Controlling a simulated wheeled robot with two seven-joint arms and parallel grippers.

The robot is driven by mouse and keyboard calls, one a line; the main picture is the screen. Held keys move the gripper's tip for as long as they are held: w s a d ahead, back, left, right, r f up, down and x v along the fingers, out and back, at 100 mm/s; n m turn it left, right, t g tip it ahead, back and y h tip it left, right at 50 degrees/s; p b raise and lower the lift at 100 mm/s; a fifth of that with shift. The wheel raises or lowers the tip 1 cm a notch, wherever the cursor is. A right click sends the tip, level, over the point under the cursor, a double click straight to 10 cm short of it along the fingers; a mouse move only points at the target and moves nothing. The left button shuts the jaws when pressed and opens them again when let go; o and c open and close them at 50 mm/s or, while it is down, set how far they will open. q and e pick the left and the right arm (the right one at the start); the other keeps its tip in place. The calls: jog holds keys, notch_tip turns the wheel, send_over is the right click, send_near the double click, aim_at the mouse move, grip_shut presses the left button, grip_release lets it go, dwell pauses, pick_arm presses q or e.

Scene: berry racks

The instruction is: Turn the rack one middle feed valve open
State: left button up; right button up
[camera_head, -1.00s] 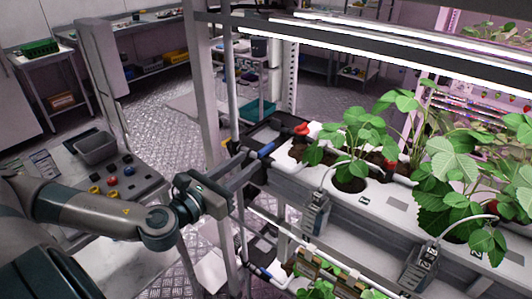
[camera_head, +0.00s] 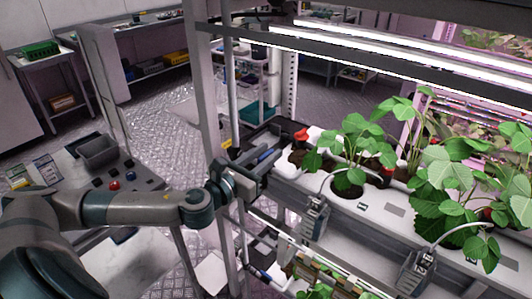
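A small red valve handle (camera_head: 301,134) stands at the left end of the upper white planting trough (camera_head: 385,211), beside the first strawberry plant. A blue part (camera_head: 267,155) shows on the dark pipework left of it. My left gripper (camera_head: 268,166) reaches in from the left past the rack post, with its fingers pointing right at the trough's end, short of the red handle. Its fingertips blend with the dark pipework, so I cannot tell their gap or whether they touch anything. My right gripper is out of view.
The rack's upright post (camera_head: 208,90) stands close to my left wrist. Strawberry plants (camera_head: 445,180) fill the trough to the right, and grey boxes (camera_head: 314,216) hang on its front. A bench with a grey bin (camera_head: 97,151) is at left. Open floor lies behind.

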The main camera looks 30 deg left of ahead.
pick_arm(q)
grip_shut()
